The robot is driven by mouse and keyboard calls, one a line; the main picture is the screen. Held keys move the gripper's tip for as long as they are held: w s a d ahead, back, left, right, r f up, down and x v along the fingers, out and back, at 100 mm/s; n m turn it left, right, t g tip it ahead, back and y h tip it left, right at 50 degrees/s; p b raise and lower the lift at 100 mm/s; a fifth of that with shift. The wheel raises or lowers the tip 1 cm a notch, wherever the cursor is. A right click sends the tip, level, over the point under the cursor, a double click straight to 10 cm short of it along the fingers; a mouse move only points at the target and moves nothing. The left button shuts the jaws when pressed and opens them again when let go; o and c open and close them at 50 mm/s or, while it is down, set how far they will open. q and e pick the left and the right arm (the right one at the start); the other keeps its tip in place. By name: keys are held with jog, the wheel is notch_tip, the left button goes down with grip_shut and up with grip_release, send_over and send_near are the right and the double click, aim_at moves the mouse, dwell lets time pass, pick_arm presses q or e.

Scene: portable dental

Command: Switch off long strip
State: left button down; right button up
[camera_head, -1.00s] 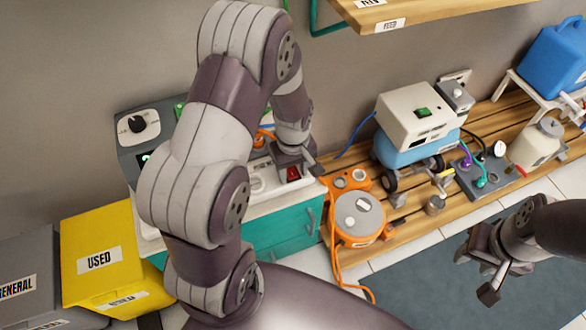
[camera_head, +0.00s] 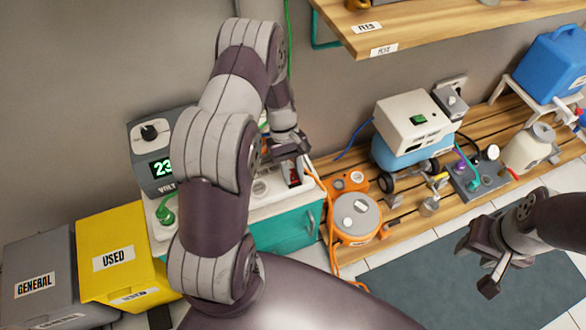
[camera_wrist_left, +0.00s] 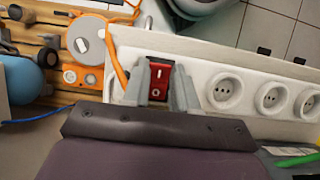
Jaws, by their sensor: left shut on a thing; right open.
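The long strip is a white power strip with several round sockets on top of the teal cabinet. It shows in the wrist view (camera_wrist_left: 205,68) and the head view (camera_head: 277,184). At its end is a red rocker switch (camera_wrist_left: 157,82) marked with a line and a circle; part of it also shows in the head view (camera_head: 294,174). My left gripper (camera_wrist_left: 158,88) is shut with a finger on each side of the switch. My right gripper (camera_head: 480,262) is open and empty above the floor at the right.
An orange cable reel (camera_head: 355,216) stands right of the teal cabinet (camera_head: 285,229). A voltmeter box (camera_head: 150,138) and a green plug (camera_head: 165,212) are at the left. A yellow USED bin (camera_head: 118,240) stands at front left. A wooden shelf (camera_head: 430,22) hangs above right.

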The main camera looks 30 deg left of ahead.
pick_arm(q)
jog(key=c, duration=0.9)
grip_release()
jog(key=p+v, duration=0.8)
jog(key=v, duration=0.4)
jog(key=shift+w+a+r, duration=0.1)
jog(key=shift+w+r, duration=0.05)
jog(key=shift+r, duration=0.2)
